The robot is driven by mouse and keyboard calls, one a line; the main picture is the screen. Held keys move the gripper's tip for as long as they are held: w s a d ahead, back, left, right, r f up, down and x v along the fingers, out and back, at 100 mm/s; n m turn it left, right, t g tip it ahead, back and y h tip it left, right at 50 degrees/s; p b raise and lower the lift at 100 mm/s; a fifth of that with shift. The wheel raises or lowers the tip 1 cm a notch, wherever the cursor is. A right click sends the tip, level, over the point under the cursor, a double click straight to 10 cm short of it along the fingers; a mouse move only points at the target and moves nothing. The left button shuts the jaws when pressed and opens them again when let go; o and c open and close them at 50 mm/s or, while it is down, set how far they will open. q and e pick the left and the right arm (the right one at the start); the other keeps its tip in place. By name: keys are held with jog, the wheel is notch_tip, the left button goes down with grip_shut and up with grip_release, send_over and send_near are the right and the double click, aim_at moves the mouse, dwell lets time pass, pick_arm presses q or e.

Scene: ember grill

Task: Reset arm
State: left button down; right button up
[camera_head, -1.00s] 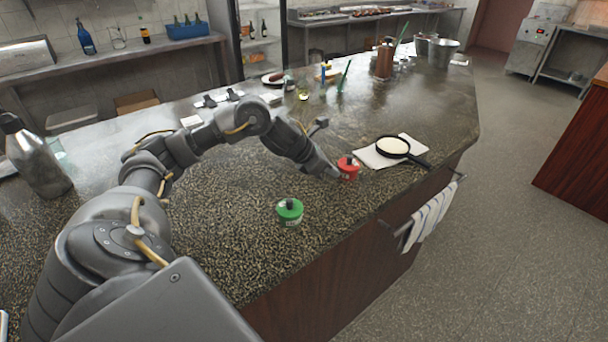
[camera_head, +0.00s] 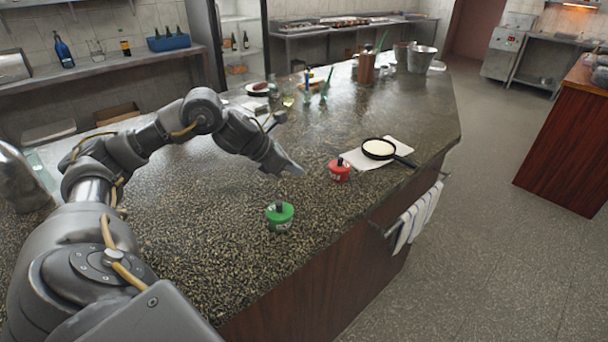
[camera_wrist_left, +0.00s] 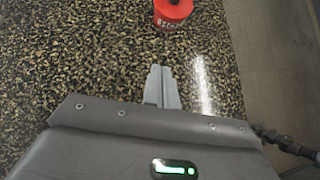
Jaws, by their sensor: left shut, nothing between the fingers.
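My left gripper (camera_head: 297,171) is above the speckled counter (camera_head: 190,230), shut and empty. In the left wrist view its two fingers (camera_wrist_left: 161,72) lie together with nothing between them. A red round container (camera_head: 340,170) with a dark knob stands on the counter just right of the gripper, apart from it. The red container also shows at the top of the left wrist view (camera_wrist_left: 172,14). A green round container (camera_head: 279,217) with a dark knob stands nearer, below the gripper in the picture. My right gripper is not in view.
A black pan (camera_head: 378,149) with pale contents sits on a white cloth (camera_head: 398,143) right of the red container. A striped towel (camera_head: 414,218) hangs on the counter's front rail. Bottles and utensils stand farther back. The counter around the green container is clear.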

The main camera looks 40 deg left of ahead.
pick_arm(q)
jog(key=v, duration=0.5)
jog(key=shift+d+r+b, duration=0.15)
jog(key=shift+r+b, duration=0.05)
jog(key=shift+b, duration=0.2)
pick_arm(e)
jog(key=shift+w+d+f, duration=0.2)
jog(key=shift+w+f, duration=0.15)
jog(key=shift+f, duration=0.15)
pick_arm(q)
jog(key=shift+w, duration=0.1)
jog(key=shift+r, duration=0.1)
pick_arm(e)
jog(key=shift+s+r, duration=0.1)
